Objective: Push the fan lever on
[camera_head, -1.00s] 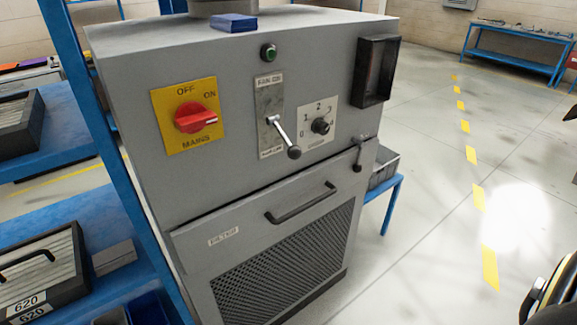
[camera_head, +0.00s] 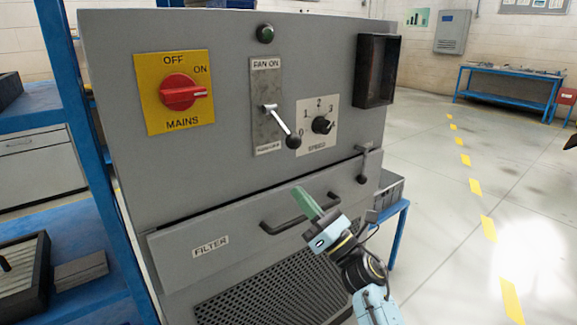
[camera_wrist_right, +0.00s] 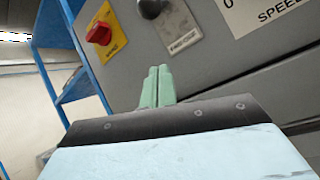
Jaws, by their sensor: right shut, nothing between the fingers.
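The fan lever (camera_head: 280,127) is a metal rod with a black ball knob on a grey plate (camera_head: 265,90) labelled FAN ON at its top. It slants down and to the right, knob low. The knob (camera_wrist_right: 150,7) also shows at the top of the right wrist view. My right gripper (camera_head: 304,198) has green fingers, shut and empty, below the knob and apart from it in the head view. In the right wrist view the shut fingers (camera_wrist_right: 157,86) point up towards the plate and knob. My left gripper is not in view.
A drawer handle (camera_head: 297,212) juts out below. A blue shelf rack (camera_head: 92,150) stands left. Floor at right is clear.

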